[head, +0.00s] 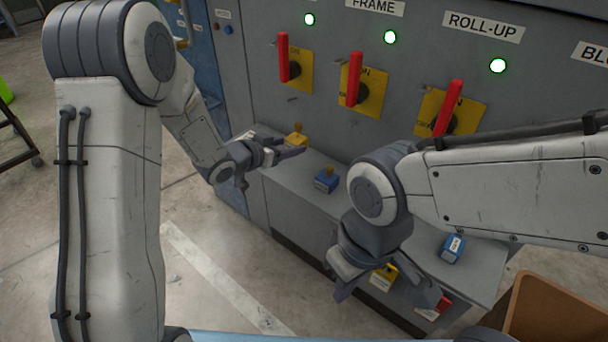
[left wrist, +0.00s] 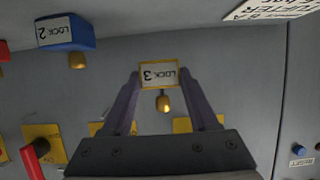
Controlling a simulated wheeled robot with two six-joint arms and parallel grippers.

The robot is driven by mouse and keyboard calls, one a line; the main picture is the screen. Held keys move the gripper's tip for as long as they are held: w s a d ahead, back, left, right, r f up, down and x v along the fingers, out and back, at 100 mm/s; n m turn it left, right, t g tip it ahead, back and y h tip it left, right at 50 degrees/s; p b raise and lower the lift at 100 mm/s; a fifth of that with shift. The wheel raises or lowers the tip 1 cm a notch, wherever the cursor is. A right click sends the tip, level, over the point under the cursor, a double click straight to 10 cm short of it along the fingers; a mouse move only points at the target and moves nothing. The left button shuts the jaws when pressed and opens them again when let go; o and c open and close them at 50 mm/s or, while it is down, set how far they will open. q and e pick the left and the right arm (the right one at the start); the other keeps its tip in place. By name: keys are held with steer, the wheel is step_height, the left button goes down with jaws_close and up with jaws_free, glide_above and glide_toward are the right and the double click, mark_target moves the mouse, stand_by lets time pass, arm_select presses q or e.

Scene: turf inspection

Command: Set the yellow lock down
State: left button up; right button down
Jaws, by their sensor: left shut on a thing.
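My left gripper (head: 285,150) is shut on the yellow lock (head: 297,140) at the left end of the grey shelf (head: 290,180). In the left wrist view the yellow lock (left wrist: 158,74), its white label reading LOCK 3, sits between the fingertips of the left gripper (left wrist: 160,85). A gold knob-like part hangs off one side of it. I cannot tell whether it touches the shelf. My right gripper (head: 388,290) is open, with its fingers spread at the shelf's front; another yellow lock (head: 383,277) shows between them, partly hidden.
A blue lock (head: 326,181) stands right of the left gripper; the wrist view shows blue LOCK 2 (left wrist: 68,32). Another blue lock (head: 453,249) and a red lock (head: 440,304) lie farther right. Red-handled switches (head: 354,80) line the panel. A brown box (head: 560,310) stands at lower right.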

mark_target(290, 171)
arm_select(q)
step_height(290, 171, down, 6)
steer(key=shift+r+b, duration=0.2)
steer(key=shift+b, duration=0.45)
steer(key=shift+r, duration=0.1)
steer(key=shift+f, duration=0.2)
steer(key=o, duration=1.4)
